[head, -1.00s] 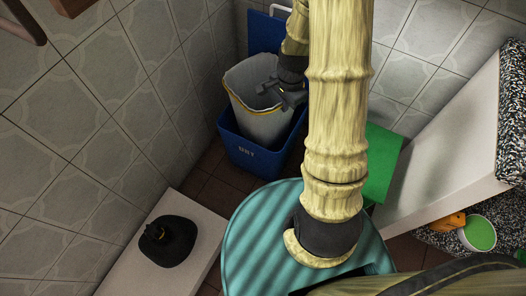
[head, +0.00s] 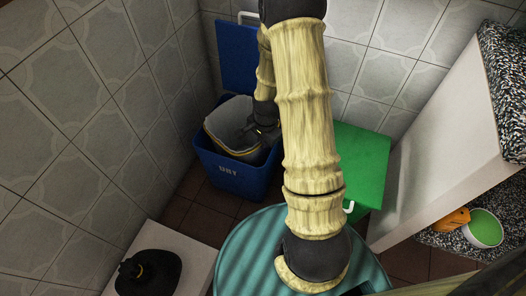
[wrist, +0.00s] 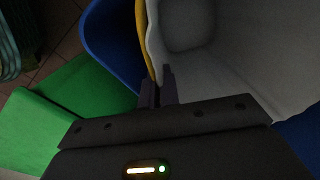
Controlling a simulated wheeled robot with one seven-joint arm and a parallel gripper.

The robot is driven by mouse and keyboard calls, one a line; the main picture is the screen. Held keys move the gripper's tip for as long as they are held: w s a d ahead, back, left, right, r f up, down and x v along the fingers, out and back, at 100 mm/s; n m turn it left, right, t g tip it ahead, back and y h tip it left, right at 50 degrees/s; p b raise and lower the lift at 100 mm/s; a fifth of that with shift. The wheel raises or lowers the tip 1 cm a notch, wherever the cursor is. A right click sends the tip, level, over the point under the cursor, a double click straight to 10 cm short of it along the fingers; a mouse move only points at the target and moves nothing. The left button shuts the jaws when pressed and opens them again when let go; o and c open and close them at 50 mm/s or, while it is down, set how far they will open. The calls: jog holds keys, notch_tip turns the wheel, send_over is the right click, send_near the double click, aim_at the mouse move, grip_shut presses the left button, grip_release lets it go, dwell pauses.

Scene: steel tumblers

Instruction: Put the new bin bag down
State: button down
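The new bin bag (head: 222,119) is pale grey with a yellow rim. It sits open inside the blue bin (head: 232,178), its rim standing a little above the bin's front edge. My gripper (head: 245,137) is at the bag's mouth in the head view. In the wrist view, my gripper's fingers (wrist: 158,88) are close together on the bag's yellow-edged rim, with the bag's inside (wrist: 210,65) to the right and the bin wall (wrist: 108,35) to the left. The bag's lower part is hidden in the bin.
The bin's blue lid (head: 236,55) stands open against the wall. A green bin (head: 358,160) stands to the right. A tied black bag (head: 150,275) lies on a white ledge (head: 190,255). A white panel (head: 450,130) and a speckled shelf with a green-filled bowl (head: 484,229) are at right.

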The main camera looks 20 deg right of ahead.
jog(key=shift+r, duration=0.1)
notch_tip(320, 180, down, 4)
jog(key=shift+f+b, duration=0.1)
jog(key=shift+b, duration=1.15)
jog(key=c, duration=1.9)
grip_release()
jog(key=shift+c, duration=0.2)
notch_tip(320, 180, up, 12)
jog(key=p, duration=0.7)
jog(key=shift+s+d, duration=0.15)
jog(key=shift+s, duration=0.3)
